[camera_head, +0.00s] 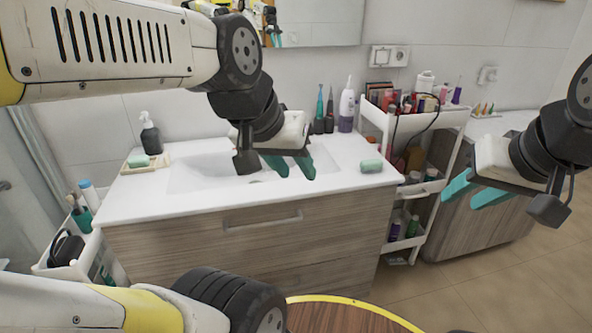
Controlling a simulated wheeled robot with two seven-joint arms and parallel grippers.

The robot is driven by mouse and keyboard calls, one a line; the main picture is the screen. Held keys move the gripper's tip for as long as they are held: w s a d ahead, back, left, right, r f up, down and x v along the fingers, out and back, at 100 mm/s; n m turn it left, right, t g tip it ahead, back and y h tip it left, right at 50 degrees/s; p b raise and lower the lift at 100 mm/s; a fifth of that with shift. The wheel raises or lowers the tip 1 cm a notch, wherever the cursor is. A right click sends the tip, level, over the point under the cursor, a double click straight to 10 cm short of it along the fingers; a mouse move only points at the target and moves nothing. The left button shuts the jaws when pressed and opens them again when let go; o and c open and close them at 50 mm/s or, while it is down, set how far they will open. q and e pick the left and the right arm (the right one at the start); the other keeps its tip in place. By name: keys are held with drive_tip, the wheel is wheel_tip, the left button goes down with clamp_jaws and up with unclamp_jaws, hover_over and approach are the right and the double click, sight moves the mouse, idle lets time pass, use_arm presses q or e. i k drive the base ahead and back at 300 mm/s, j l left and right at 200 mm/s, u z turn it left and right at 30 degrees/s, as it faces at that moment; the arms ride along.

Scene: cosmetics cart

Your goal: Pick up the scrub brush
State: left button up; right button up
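No object is clearly recognisable as a scrub brush. A small pale-green block (371,166) lies on the right end of the white countertop; at this size I cannot tell whether it is the brush or a sponge. My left gripper (295,174) hangs over the front of the sink basin, to the left of that block and apart from it. Its teal fingers are spread and nothing shows between them. My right gripper (458,203) is in front of the right-hand cart, with its teal fingers apart and empty.
A white sink counter (230,205) spans the middle. A soap dispenser (150,135) and a green soap (138,160) on a dish stand at its left. Tall bottles (346,108) stand at the back. A loaded white cart (455,118) stands right; another cart (92,250) stands left.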

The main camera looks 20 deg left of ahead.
sight(368, 165)
drive_tip(key=i+l, duration=0.3)
drive_tip(key=i+l+z, duration=0.15)
drive_tip(key=i+l, duration=0.15)
drive_tip(key=i, duration=0.15)
